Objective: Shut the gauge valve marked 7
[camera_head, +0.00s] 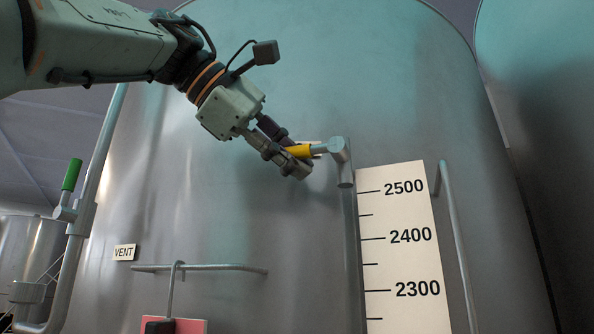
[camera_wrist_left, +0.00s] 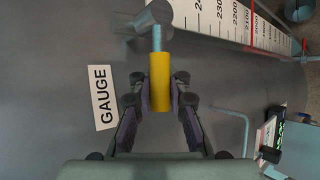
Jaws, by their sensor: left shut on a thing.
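The gauge valve has a yellow lever handle (camera_head: 299,151) and a grey metal body (camera_head: 340,150) at the top of the level gauge. The handle points left from the body, close to horizontal in the head view. My left gripper (camera_head: 297,162) is shut on the yellow handle. In the left wrist view the yellow handle (camera_wrist_left: 159,82) lies between the two fingers, and a label reading GAUGE (camera_wrist_left: 102,97) is on the tank beside it. No number 7 is readable in either view. My right gripper is not in view.
The white scale board (camera_head: 405,260) stands right of the valve, with a thin pipe (camera_head: 457,250) beyond it. A green-handled valve (camera_head: 72,175) and a VENT label (camera_head: 124,252) are at left. A horizontal rail (camera_head: 225,267) crosses the tank below.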

